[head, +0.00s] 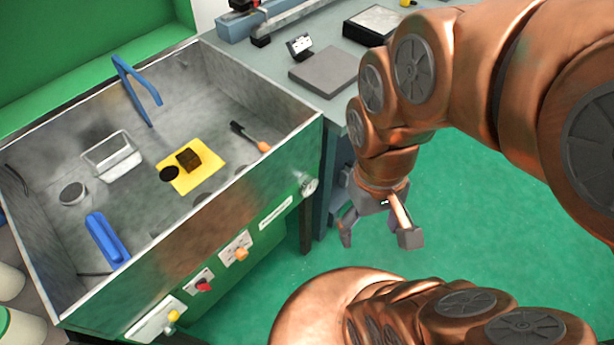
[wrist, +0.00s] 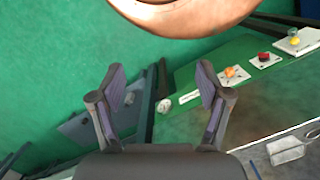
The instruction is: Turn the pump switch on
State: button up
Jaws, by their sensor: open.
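The green front panel (head: 262,246) of the metal basin carries a row of controls on pale plates. An orange knob (head: 240,253), a red knob (head: 204,285) and a yellow knob (head: 173,316) run from right to left. The wrist view shows the orange knob (wrist: 231,72), red knob (wrist: 264,57) and yellow knob (wrist: 295,41) to the right of the fingers. I cannot read which one is the pump switch. My gripper (head: 378,237) is open and empty, to the right of the panel and apart from it; its fingers frame the wrist view (wrist: 160,78).
The basin holds a yellow pad (head: 205,160), a wire basket (head: 110,158), a blue block (head: 107,238) and an orange-handled tool (head: 250,137). A round fitting (head: 309,186) juts from the panel's right end. A grey workbench (head: 285,60) stands behind. Green floor around my gripper is clear.

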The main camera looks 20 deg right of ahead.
aim_at(201, 285)
jog(key=z, duration=0.2)
jog(key=k, duration=0.15)
jog(key=u, duration=3.3)
jog(key=k, duration=1.1)
jog(key=u, duration=0.8)
